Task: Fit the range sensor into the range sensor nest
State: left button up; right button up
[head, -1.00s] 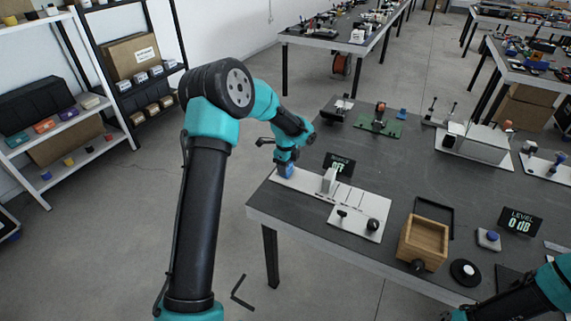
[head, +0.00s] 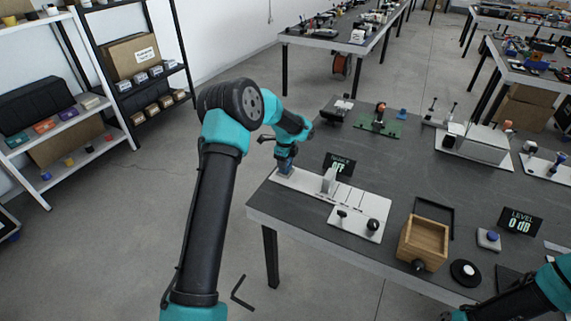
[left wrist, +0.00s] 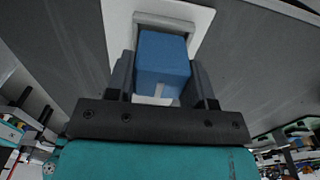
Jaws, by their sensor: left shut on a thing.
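The range sensor, a blue block (left wrist: 163,60), is between the fingers of my left gripper (left wrist: 163,82) in the left wrist view. In the head view the left gripper (head: 285,164) is low over the left end of a long white plate (head: 308,186), pointing down. The nest (left wrist: 165,21) shows as a raised grey edge on this plate, just beyond the block. The block hides most of the nest, so I cannot tell whether it is seated or just above. My right gripper is out of view; only part of its arm shows at the lower right.
A dark display (head: 339,164) stands behind the plate, close to the gripper. A wooden box (head: 423,243) and a black-knobbed plate (head: 358,222) lie nearer. The dark tabletop behind is partly clear.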

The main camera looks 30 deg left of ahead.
pick_arm(q)
jog(key=shift+f, duration=0.6)
jog(key=shift+f, duration=0.1)
jog(key=o, duration=0.9)
jog(key=shift+o, duration=0.2)
notch_tip(320, 180, up, 12)
dwell(0.4)
